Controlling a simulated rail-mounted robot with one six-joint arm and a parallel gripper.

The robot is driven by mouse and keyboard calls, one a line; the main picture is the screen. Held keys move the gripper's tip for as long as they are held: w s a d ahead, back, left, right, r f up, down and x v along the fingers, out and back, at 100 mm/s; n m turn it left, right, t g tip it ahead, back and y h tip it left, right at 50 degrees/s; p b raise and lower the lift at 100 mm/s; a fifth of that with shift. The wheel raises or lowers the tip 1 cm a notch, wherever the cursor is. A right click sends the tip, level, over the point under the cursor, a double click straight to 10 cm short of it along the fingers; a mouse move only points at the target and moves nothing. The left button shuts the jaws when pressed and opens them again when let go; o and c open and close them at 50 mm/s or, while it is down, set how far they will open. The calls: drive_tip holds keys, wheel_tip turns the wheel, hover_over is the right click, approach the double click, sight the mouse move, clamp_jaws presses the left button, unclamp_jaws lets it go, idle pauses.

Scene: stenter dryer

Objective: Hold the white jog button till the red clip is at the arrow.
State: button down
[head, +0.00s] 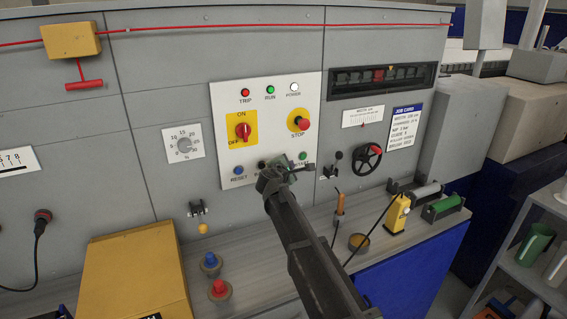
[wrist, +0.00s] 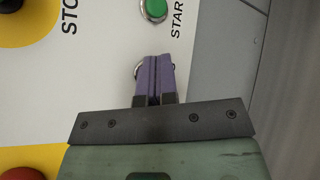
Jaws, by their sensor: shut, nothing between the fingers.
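My gripper (head: 284,165) is at the lower part of the white control panel (head: 312,85), its fingers shut and empty. In the wrist view the shut purple fingers (wrist: 154,75) are over a round button (wrist: 137,69); only a bit of its rim shows beside them. The button's face is hidden, so I cannot tell its colour or whether it is pressed. The red clip (head: 378,76) shows near the middle of the dark window (head: 340,92), among dark clips. I cannot make out the arrow.
The green START button (head: 303,156) is just right of my gripper; it also shows in the wrist view (wrist: 154,9). The blue RESET button (head: 238,171) and a black button (head: 262,165) are left. The red STOP knob (head: 302,124) is above. A handwheel (head: 367,160) is right.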

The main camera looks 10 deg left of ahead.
drive_tip(key=shift+s, duration=0.1)
drive_tip(key=s+d, duration=0.1)
drive_tip(key=s, duration=0.1)
drive_tip(key=s+d, duration=0.1)
drive_tip(key=s, duration=0.1)
drive_tip(key=shift+d, duration=0.3)
drive_tip(key=s+d+f+m+g+y, duration=0.1)
drive_tip(key=s+d+f+m+g, duration=0.3)
drive_tip(key=s+d+m, duration=0.3)
drive_tip(key=s+d+f+m+g+y, duration=0.1)
drive_tip(key=s+d+f+m+g, duration=0.4)
drive_tip(key=s, duration=1.1)
drive_tip(key=s+d+f+m+g+y, duration=0.1)
drive_tip(key=s+d+f+m+g, duration=0.3)
drive_tip(key=s+d+m, duration=0.5)
drive_tip(key=s+d+g, duration=0.1)
drive_tip(key=s+g, duration=0.1)
drive_tip(key=s, duration=0.1)
drive_tip(key=shift+s+d+f+m, duration=0.15)
drive_tip(key=shift+s+d+m, duration=0.2)
drive_tip(key=shift+d+m, duration=0.05)
